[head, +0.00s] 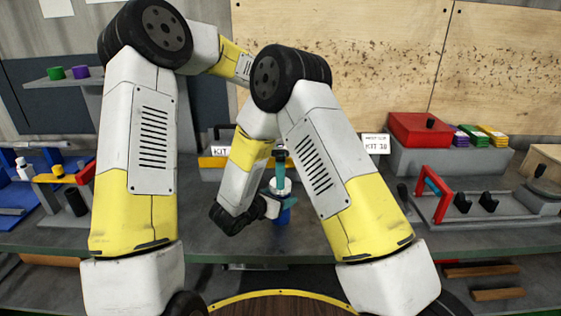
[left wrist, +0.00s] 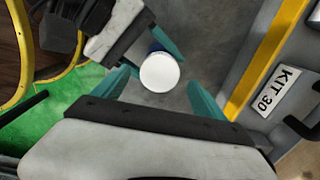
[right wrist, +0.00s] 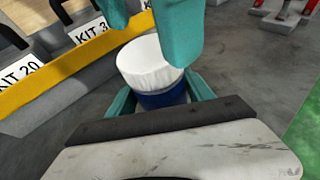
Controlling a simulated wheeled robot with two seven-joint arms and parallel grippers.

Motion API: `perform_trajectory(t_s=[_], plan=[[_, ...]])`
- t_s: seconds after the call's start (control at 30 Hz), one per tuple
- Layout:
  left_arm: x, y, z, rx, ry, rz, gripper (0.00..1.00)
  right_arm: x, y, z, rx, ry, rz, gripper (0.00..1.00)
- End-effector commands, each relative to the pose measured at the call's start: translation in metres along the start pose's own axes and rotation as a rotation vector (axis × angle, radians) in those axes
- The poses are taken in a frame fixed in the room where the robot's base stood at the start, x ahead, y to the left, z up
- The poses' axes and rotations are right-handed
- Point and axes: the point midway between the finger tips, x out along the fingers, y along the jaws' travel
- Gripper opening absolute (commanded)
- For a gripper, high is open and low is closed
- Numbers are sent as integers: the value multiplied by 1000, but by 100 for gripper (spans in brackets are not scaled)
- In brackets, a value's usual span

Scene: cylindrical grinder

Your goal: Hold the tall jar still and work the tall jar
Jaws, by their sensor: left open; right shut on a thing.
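The tall jar has a blue body (head: 282,214) and a white lid (head: 280,187), and stands upright on the grey bench. My right gripper (head: 278,206) is shut around the blue body from the side, below the lid; the right wrist view shows the lid (right wrist: 152,64) and body (right wrist: 163,99) between its fingers. My left gripper (head: 280,159) points down from above the lid, open and empty. In the left wrist view the round lid (left wrist: 160,72) lies between and beyond its spread teal fingers, apart from them. My right arm hides part of the left arm in the head view.
A grey and yellow kit rack (head: 213,162) with labels stands behind the jar. A red box (head: 419,129) and a red-framed fixture (head: 445,195) are at right. A blue tray (head: 22,205) with small parts is at left. Bare bench surrounds the jar.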

Motion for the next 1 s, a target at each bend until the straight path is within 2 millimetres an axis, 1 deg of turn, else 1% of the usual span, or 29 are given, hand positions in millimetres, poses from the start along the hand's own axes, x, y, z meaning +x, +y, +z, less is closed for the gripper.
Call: perform_trajectory(t_s=[0.03, 0.1, 0.23, 0.37, 0.57, 0.6, 0.67, 0.7, 0.77, 0.8, 0.93, 1.0], plan=[[9, 1, 0, 0, 0, 3, 82, 0, 0, 0, 0, -1, 0, 0], [18, 1, 0, 0, -1, 3, 82, 0, 0, 0, 0, -1, 0, 0], [30, 0, 0, -1, 0, 2, 82, 0, 0, 0, 0, -1, 0, 0], [34, 0, 0, -2, 0, 1, 82, 0, 0, 0, 0, -1, 0, 0], [35, 0, 0, -2, 0, 0, 82, 0, 0, 0, 0, -1, 0, 0], [35, 0, 0, -2, 0, 0, 80, 0, 0, 0, 0, -1, 0, 0], [34, 0, 0, -2, 0, 0, 68, 0, 0, 0, 0, -1, 0, 0], [34, 0, 0, -2, 0, 0, 60, 0, 0, 0, 0, -1, 0, 0], [34, 0, 0, -2, 0, 0, 49, 0, 0, 0, 0, 0, 0, 0], [34, 0, 0, -2, 0, 0, 41, 0, 0, 0, 0, -1, 0, 0], [34, 0, 0, -2, 0, 0, 15, 0, 0, 0, 0, -1, 0, 0], [34, 0, 0, -10, 0, 0, 15, 0, 0, 0, 0, 0, 0, 0]])
